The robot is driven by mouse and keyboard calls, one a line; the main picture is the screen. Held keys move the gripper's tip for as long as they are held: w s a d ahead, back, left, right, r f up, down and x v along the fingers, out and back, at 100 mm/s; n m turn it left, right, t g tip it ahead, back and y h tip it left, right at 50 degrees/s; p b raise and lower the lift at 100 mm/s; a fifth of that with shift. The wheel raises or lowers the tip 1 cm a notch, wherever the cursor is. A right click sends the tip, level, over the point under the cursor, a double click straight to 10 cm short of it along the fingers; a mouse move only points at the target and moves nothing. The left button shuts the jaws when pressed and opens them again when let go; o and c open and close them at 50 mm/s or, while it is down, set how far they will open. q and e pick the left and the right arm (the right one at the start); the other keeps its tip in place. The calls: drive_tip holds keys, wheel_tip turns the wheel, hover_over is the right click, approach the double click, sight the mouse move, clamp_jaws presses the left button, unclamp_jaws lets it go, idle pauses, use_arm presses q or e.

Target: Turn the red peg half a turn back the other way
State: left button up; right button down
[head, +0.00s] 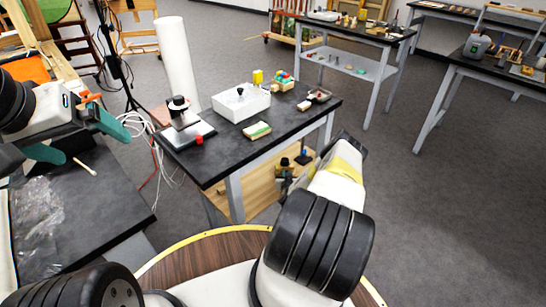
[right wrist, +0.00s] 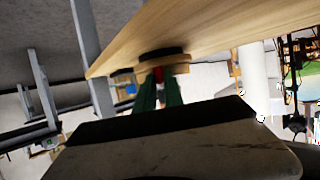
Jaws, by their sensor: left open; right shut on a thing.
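In the right wrist view my right gripper (right wrist: 159,84) has its green fingers closed on the red peg (right wrist: 158,74). Only a small red part of the peg shows between the fingertips. It sits at a round dark and wooden piece (right wrist: 163,55) against a pale wooden board (right wrist: 210,30). How far the peg is turned cannot be told. In the head view my right arm hides this gripper and the peg. My left gripper (head: 80,138) is open and empty, its teal fingers wide apart at the left, above a dark table.
A cotton-tipped stick (head: 85,167) lies below my left gripper. Floor at right is clear.

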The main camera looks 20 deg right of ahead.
sight(281, 172)
drive_tip(key=shift+w+a+m+g+h, duration=0.2)
drive_tip(key=shift+a+m+g+h, duration=0.2)
drive_tip(key=shift+m+h, duration=0.4)
drive_tip(key=shift+w+a+m+g+h, duration=0.15)
drive_tip(key=shift+a+m+g+h, duration=0.25)
drive_tip(key=shift+m+h, duration=0.35)
drive_tip(key=shift+w+a+m+g+h, duration=0.15)
drive_tip(key=shift+a+m+g+h, duration=0.05)
drive_tip(key=shift+m+g+h, duration=0.3)
drive_tip(key=shift+w+a+m+g+h, duration=0.15)
drive_tip(key=shift+m+g+h, duration=0.25)
drive_tip(key=shift+m+h, duration=0.15)
drive_tip(key=shift+w+m, duration=0.1)
drive_tip(key=shift+m, duration=0.2)
drive_tip(key=shift+r, duration=0.1)
drive_tip(key=c, duration=1.5)
unclamp_jaws()
drive_tip(key=shift+o, duration=0.2)
drive_tip(key=shift+r, duration=0.45)
wheel_tip(281, 172, up, 3)
drive_tip(key=shift+w, duration=0.1)
drive_tip(key=s+a, duration=0.4)
drive_tip(key=s, duration=0.3)
drive_tip(key=s+a+r, duration=0.1)
drive_tip(key=s+a, duration=0.2)
drive_tip(key=s, duration=0.4)
drive_tip(key=shift+s+a, duration=0.2)
drive_tip(key=shift+a, duration=0.15)
